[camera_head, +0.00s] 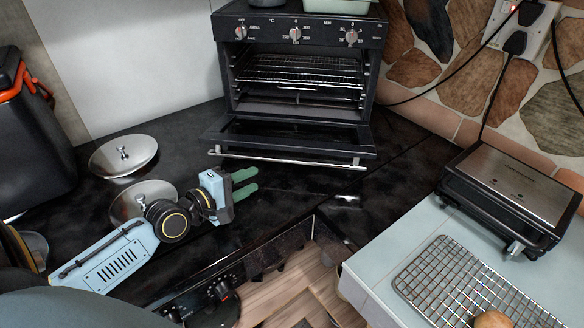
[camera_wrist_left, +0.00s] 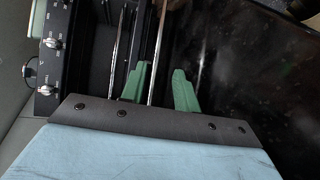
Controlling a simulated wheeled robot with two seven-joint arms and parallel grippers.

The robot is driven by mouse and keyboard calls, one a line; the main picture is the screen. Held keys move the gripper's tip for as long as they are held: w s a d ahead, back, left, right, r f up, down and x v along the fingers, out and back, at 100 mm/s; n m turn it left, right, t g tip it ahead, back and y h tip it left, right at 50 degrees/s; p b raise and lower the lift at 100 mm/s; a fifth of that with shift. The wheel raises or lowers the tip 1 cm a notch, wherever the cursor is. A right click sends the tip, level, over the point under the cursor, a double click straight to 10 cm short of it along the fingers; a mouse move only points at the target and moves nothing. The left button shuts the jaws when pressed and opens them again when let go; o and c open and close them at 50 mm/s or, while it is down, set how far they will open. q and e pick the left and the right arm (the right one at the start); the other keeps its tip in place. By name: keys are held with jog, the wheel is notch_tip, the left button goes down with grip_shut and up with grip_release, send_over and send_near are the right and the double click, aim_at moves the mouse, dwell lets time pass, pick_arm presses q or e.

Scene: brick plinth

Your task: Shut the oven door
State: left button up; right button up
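The black toaster oven (camera_head: 300,60) stands at the back with its door (camera_head: 300,137) hanging open, tilted down toward me. A silver handle bar (camera_head: 290,159) runs along the door's near edge. My left gripper (camera_head: 254,179) is just in front of the handle, toward its left part, with green fingers pointing right. In the left wrist view the gripper (camera_wrist_left: 160,72) has its fingers spread apart, with a silver bar (camera_wrist_left: 158,45) lined up between them in the picture. I cannot tell whether they touch the bar. My right gripper is not in view.
Two metal lids (camera_head: 123,155) lie on the black counter at left. A black grill (camera_head: 505,195) and a wire rack (camera_head: 470,285) sit on the pale counter at right. A green dish (camera_head: 335,6) rests on the oven. Dark counter beside the door is clear.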

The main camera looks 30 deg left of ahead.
aim_at(285, 162)
pick_arm(q)
jog(key=shift+w+a+f, duration=0.15)
jog(key=shift+w+a, duration=0.05)
jog(key=shift+w, duration=0.15)
jog(key=shift+w+n, duration=0.3)
jog(key=shift+w, duration=0.05)
jog(key=b+x, duration=0.1)
jog(key=x, duration=1.1)
jog(key=shift+w+d, duration=0.1)
jog(key=shift+w, duration=0.25)
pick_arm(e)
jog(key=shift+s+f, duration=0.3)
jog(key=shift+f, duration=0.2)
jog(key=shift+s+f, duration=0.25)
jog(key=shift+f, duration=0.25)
pick_arm(q)
grip_shut()
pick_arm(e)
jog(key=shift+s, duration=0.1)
